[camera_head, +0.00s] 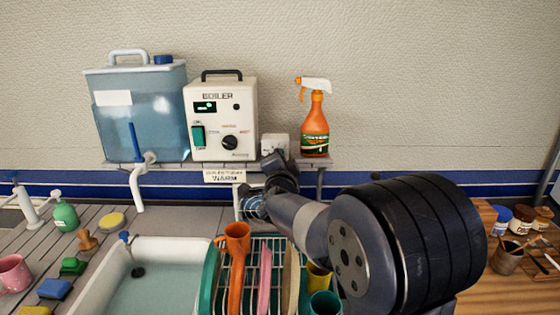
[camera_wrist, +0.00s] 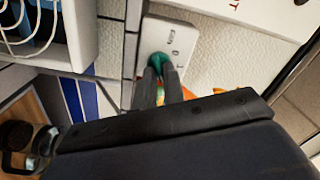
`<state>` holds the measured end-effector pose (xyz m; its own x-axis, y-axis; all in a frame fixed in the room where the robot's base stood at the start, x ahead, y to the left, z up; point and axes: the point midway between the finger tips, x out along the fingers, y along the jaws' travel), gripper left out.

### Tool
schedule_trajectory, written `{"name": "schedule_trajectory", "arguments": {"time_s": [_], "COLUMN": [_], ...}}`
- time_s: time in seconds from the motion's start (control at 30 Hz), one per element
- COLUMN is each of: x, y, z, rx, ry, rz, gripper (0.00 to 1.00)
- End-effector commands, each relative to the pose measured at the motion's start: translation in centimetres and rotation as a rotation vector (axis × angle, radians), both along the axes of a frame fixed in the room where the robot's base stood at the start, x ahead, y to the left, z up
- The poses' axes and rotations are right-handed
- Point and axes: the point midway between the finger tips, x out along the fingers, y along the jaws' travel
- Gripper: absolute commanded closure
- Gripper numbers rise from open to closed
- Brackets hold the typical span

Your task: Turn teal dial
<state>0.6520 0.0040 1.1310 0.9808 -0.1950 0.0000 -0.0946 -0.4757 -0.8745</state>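The teal dial (camera_wrist: 159,61) sits on a small white panel (camera_wrist: 180,36) in the wrist view. The two dark fingertips of my gripper (camera_wrist: 160,72) are right at the dial, with only a narrow gap between them. They cover part of the dial, so whether they press on it from both sides is unclear. In the head view my gripper (camera_head: 277,160) reaches up to the white box (camera_head: 275,144) at the shelf, right of the boiler. The dial is hidden there.
The boiler (camera_head: 221,120), a blue water tank (camera_head: 138,113) and an orange spray bottle (camera_head: 314,127) stand close by on the shelf (camera_head: 170,165). Below are a dish rack (camera_head: 262,243) with cups and plates, and a water-filled sink (camera_head: 165,283).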

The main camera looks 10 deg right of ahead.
Motion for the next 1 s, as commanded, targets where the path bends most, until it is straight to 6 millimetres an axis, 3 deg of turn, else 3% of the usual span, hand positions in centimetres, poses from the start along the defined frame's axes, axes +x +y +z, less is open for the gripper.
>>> {"name": "schedule_trajectory", "arguments": {"time_s": [0.2,0.57,1.0], "x": [0.0,-0.6,-7.7], "y": [0.0,0.1,1.6], "z": [0.0,0.0,0.0], "rx": [-0.001,-0.002,-0.002], "ry": [0.0,0.0,-0.002], "rz": [0.0,0.0,0.002], "gripper": [0.72,0.71,0.71]}}
